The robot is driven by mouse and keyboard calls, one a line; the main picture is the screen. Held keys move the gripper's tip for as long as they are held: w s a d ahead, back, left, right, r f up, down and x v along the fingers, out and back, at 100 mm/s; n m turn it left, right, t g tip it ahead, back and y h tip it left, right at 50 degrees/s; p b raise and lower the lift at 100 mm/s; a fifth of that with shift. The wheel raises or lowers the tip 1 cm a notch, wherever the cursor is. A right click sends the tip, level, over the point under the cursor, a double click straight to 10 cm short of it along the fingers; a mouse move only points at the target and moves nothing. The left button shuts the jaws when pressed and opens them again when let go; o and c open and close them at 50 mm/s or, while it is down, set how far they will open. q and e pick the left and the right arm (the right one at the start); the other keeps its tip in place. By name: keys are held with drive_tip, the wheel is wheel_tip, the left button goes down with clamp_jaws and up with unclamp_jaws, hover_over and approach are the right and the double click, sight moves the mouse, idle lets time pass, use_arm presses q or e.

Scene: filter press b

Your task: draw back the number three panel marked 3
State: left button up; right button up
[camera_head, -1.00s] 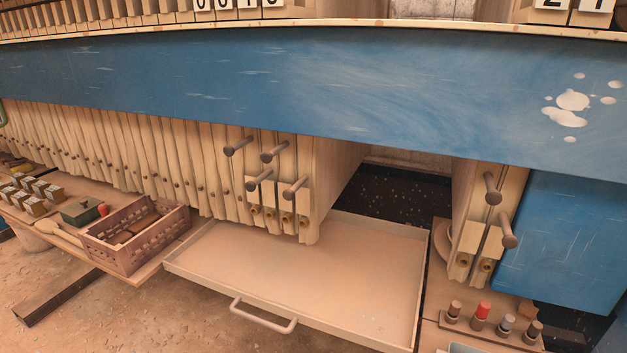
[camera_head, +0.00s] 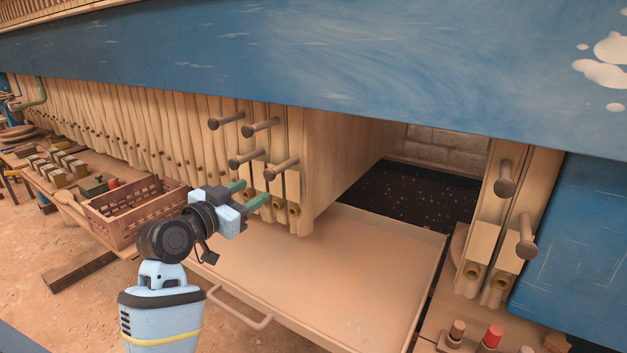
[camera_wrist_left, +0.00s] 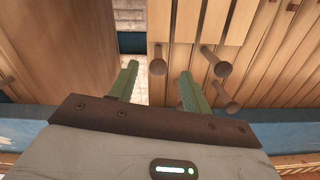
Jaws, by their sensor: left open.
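Pale wooden panels hang in a long row under a blue beam; the front end of the row (camera_head: 345,165) faces a gap. No number shows now, so I cannot tell which panel is marked 3. Several brown peg handles stick out near that end, among them a low right one (camera_head: 282,168) and an upper one (camera_head: 262,127). My left gripper (camera_head: 245,195) is open and empty, its green fingers just below and left of the low handles. In the left wrist view its fingers (camera_wrist_left: 157,88) are spread near a peg handle (camera_wrist_left: 157,65), with nothing clearly between them.
Across the gap, two more panels with handles (camera_head: 505,178) hang at the right beside a blue plate (camera_head: 575,250). A shallow tray (camera_head: 330,275) with a front handle lies below. A slatted crate (camera_head: 130,215) stands left of my arm. The blue beam (camera_head: 300,55) runs overhead.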

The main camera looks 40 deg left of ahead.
sight(267, 176)
use_arm(q)
drive_tip(key=shift+w+d+r, duration=0.1)
drive_tip(key=shift+w+r, duration=0.1)
drive_tip(key=shift+r, duration=0.65)
drive_tip(key=shift+w+a, duration=0.2)
drive_tip(key=shift+w, duration=1.75)
drive_tip(key=shift+w+a, duration=0.2)
drive_tip(key=shift+w, duration=1.7)
drive_tip(key=shift+f, duration=0.1)
clamp_jaws()
